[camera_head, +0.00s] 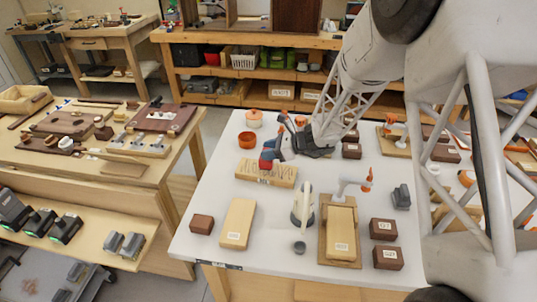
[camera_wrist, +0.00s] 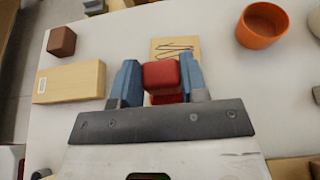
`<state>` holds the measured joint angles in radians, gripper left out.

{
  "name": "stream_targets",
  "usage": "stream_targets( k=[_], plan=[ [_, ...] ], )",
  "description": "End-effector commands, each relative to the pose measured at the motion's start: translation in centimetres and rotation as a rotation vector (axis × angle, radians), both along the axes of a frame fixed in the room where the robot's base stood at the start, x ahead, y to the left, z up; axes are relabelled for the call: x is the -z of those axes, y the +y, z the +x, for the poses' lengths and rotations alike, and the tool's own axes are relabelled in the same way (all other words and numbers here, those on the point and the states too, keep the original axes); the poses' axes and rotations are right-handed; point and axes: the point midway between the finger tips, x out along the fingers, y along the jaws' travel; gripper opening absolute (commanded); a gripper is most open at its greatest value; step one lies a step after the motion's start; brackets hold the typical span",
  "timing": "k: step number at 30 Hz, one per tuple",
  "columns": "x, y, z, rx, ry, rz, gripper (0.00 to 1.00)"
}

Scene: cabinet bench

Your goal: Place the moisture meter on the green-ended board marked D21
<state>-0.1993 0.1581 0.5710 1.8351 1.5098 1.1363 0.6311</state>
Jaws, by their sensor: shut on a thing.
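My gripper (camera_head: 270,156) has blue fingers and is shut on a small red block-like thing (camera_wrist: 161,76), which may be the moisture meter. The red thing also shows in the head view (camera_head: 265,164). It is over or on a pale board with dark squiggles (camera_head: 259,174), also seen beyond the fingers in the wrist view (camera_wrist: 175,46). I cannot tell whether it touches that board. A pale board with a white label (camera_head: 238,217) lies nearer the front; it is left of the fingers in the wrist view (camera_wrist: 75,80). Its label is unreadable, and no green end shows clearly.
Another labelled pale board (camera_head: 341,226) lies in a wooden fixture. A white rounded device (camera_head: 303,203) stands beside it. Dark brown blocks (camera_head: 201,224) (camera_head: 383,229) lie left and right. An orange pot (camera_head: 246,139) stands behind left. Bare white table shows between them.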

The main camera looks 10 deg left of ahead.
Motion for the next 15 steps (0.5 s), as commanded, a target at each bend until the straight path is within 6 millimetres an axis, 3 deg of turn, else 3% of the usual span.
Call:
stream_targets(
  k=[6, 15],
  plan=[
    [1.7, 0.0, 0.0, 0.001, 0.000, 0.001, 0.13],
    [1.8, 0.0, 0.0, 0.001, -0.001, 0.001, 0.13]
  ],
)
